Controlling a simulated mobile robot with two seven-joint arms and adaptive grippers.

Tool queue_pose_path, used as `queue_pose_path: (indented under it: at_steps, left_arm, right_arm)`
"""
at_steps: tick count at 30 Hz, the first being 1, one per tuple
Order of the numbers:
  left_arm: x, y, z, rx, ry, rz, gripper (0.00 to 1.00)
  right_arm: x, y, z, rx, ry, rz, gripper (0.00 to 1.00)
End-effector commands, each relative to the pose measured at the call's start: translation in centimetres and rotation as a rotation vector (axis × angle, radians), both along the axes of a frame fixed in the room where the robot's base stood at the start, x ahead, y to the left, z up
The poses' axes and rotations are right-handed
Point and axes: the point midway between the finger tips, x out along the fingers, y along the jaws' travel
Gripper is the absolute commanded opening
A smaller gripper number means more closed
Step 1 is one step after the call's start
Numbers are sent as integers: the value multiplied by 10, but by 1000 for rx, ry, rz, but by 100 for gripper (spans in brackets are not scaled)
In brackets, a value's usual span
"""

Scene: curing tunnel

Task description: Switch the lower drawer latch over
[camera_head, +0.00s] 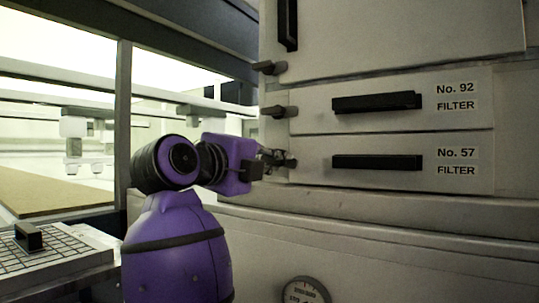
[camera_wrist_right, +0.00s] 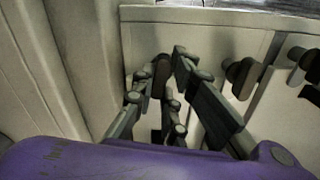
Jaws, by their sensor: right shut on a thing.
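The lower drawer (camera_head: 312,172), marked No. 57 FILTER, has a black bar handle (camera_head: 376,162) and sits flush under the No. 92 drawer. Its small dark latch (camera_head: 290,163) is at its left edge, partly hidden by my right gripper (camera_head: 272,157). In the wrist view the latch (camera_wrist_right: 161,70) stands between the fingertips of my right gripper (camera_wrist_right: 164,68), which is shut on it. How far the latch is turned is hard to tell behind the fingers. My left gripper is not in view.
The upper drawer's latch (camera_head: 279,112) and another latch (camera_head: 269,68) above stick out close over my gripper. The No. 92 handle (camera_head: 376,102) juts out at right. A gauge (camera_head: 305,291) is low on the front. A gridded plate (camera_head: 62,255) lies at lower left.

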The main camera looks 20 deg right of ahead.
Motion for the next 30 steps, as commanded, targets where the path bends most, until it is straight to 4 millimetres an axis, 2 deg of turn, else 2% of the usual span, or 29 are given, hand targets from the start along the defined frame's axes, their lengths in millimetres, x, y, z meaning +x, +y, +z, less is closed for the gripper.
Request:
queue_pose_path:
  at_steps: [12, 30]
  left_arm:
    - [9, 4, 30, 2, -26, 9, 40]
    - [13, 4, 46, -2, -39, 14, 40]
  right_arm:
    - [-1, 1, 5, 237, -308, 2, 0]
    - [-1, 1, 3, 585, -757, 3, 0]
